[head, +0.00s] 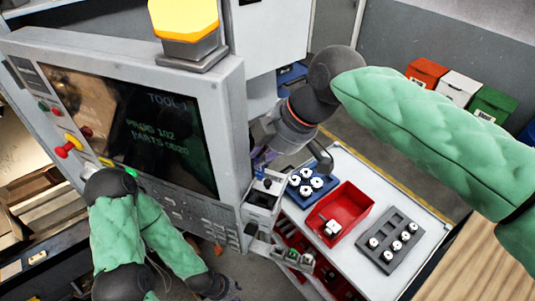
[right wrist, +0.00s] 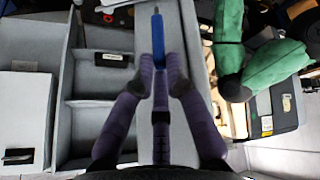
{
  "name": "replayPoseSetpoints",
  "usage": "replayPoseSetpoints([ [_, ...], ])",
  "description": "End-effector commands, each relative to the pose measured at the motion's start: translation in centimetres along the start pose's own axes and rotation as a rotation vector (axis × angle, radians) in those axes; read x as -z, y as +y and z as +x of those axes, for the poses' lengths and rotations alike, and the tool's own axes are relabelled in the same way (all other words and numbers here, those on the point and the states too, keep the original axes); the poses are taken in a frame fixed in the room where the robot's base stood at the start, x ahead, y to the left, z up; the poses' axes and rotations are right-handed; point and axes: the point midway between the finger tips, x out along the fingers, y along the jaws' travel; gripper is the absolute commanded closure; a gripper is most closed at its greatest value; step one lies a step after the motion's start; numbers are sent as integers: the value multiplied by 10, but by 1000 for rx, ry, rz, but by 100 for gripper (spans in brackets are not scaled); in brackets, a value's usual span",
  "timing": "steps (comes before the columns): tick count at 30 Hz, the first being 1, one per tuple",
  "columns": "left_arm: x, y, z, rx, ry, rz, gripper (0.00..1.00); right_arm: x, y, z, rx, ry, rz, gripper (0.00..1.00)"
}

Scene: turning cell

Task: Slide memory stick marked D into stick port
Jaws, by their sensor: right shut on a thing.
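My right gripper (right wrist: 158,75) is shut on a slim blue stick-like thing (right wrist: 157,48) with a narrow tip pointing away from the gripper. I cannot read any mark on it, so I cannot tell whether it is the stick marked D. In the head view my right gripper (head: 266,170) is beside the right edge of the control panel, above a small grey compartment tray (head: 262,207). The control panel (head: 232,120) has a lit screen. I cannot make out the stick port. My left arm hangs low in front of the panel; its gripper is too unclear to read.
A grey cart top (head: 413,208) holds a blue tray (head: 323,193), a red bin (head: 362,203) and a dark grey tray (head: 382,263) of small round parts.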

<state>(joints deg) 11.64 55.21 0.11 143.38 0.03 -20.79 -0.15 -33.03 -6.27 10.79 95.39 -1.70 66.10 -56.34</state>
Motion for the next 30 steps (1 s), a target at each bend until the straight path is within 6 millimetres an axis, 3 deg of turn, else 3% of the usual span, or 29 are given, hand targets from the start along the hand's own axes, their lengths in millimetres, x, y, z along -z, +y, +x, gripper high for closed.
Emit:
replayPoseSetpoints([
  [30, 0, -13, 36, 0, -2, 0, 60, -22, -10, 44, 0, 0, 0, 100],
])
